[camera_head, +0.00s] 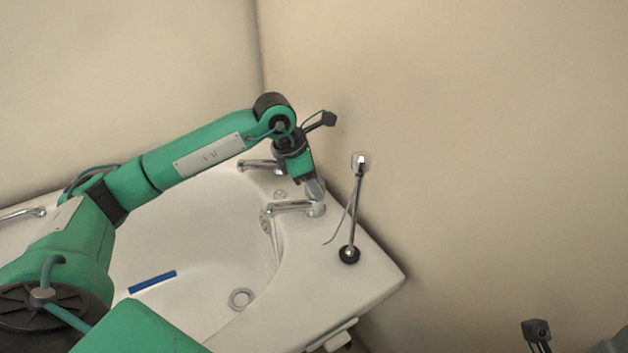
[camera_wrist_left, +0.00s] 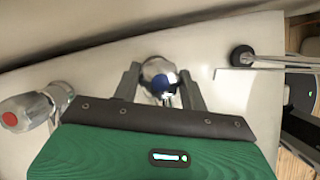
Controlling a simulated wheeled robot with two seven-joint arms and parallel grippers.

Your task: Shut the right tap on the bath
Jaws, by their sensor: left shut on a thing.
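The bath's right tap (camera_head: 290,206) is chrome, with its spout over the basin. In the left wrist view its handle with a blue cap (camera_wrist_left: 160,84) sits between the fingers of my left gripper (camera_wrist_left: 160,88). In the head view the left gripper (camera_head: 314,188) points down onto the top of this tap and partly hides its handle. The gripper is shut on the handle. The bath (camera_head: 375,280) is white.
The left tap (camera_head: 258,164), with a red cap in the wrist view (camera_wrist_left: 22,112), stands close beside the gripper. A thin upright shower rod (camera_head: 354,212) stands to the right. Walls close in behind. A blue strip (camera_head: 152,282) and a drain ring (camera_head: 241,298) show in the basin.

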